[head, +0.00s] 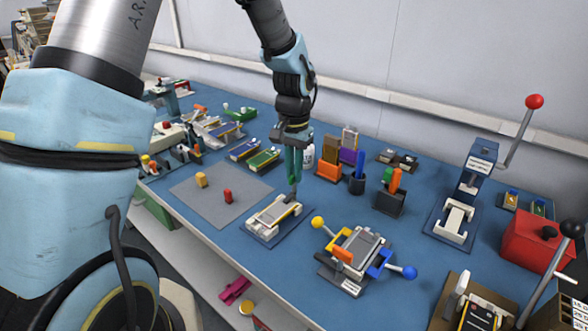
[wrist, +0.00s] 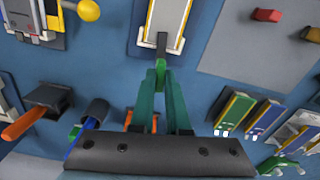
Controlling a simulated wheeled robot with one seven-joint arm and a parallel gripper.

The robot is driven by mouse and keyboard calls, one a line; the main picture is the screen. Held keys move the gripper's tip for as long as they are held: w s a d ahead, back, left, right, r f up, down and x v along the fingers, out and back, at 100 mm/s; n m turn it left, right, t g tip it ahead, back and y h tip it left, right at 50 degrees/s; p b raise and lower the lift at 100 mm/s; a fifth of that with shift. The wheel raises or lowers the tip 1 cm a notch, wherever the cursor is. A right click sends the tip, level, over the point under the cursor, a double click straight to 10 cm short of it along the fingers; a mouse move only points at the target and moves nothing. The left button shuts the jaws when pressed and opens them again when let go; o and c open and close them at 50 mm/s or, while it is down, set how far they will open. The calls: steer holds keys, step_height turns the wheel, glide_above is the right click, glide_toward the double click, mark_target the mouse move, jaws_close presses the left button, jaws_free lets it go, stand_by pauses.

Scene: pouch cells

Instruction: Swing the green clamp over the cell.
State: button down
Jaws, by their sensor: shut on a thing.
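A pale fixture (head: 262,226) on a dark blue base plate holds a flat grey cell (head: 270,214) with a yellow edge. The cell also shows at the top of the wrist view (wrist: 168,15). My gripper (head: 295,184) points down at the far end of this fixture, its teal fingers closed. In the wrist view the fingertips (wrist: 160,72) pinch the green clamp (wrist: 160,65). A dark grey arm (wrist: 162,44) runs from it to the fixture's near end in that view. The fingers partly hide the clamp; how far it lies over the cell I cannot tell.
A second fixture (head: 352,254) with yellow, orange and blue handles stands to the right. A grey mat (head: 205,212) with a yellow block (head: 201,179) and a red block (head: 227,196) lies to the left. An orange bin (head: 328,172) and a dark blue cup (head: 357,184) stand behind.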

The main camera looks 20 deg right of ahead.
steer(key=shift+m, duration=0.8)
steer(key=c, duration=0.9)
jaws_free()
step_height(320, 180, up, 11)
steer(key=b, duration=0.1)
steer(key=shift+f, duration=0.1)
